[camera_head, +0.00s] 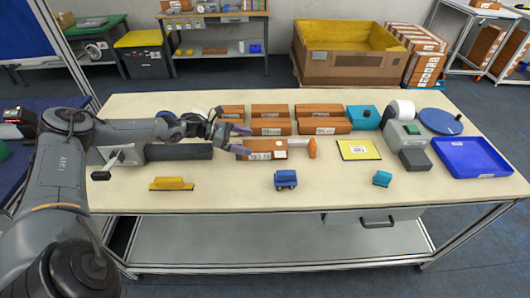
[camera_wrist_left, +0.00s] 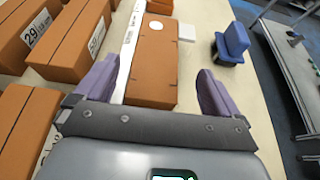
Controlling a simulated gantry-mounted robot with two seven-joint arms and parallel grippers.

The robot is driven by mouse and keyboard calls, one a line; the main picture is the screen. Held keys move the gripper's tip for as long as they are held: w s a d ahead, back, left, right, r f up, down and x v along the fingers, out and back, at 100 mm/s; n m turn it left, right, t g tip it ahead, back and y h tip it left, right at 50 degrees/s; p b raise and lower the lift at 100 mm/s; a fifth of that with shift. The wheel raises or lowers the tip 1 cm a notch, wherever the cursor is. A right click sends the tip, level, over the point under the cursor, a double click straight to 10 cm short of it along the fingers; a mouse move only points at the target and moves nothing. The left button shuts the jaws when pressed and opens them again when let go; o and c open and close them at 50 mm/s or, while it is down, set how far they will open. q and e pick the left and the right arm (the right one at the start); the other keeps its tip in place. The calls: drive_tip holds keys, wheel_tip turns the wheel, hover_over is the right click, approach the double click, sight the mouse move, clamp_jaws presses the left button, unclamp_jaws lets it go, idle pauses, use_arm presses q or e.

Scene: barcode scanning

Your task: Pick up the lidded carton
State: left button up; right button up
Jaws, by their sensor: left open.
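In the left wrist view the carton (camera_wrist_left: 152,62) runs lengthwise away from me between the two fingers. My left gripper (camera_head: 240,140) is open at the carton's left end. Its purple fingers (camera_wrist_left: 157,80) stand apart on either side, with a visible gap at the right finger. I cannot tell whether the left finger touches. My right gripper is not in view.
Several brown cartons (camera_head: 320,124) stand in rows just behind. A blue toy-like block (camera_head: 286,179) and a yellow block (camera_head: 171,184) lie in front. A blue tray (camera_head: 472,158) is at the right. The front table strip is mostly clear.

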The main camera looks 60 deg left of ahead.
sight(263, 145)
use_arm(q)
drive_tip(key=shift+x, duration=2.85)
drive_tip(key=shift+w+a, duration=0.1)
drive_tip(key=shift+a, duration=0.1)
drive_tip(key=shift+c, duration=0.3)
drive_tip(key=c, duration=1)
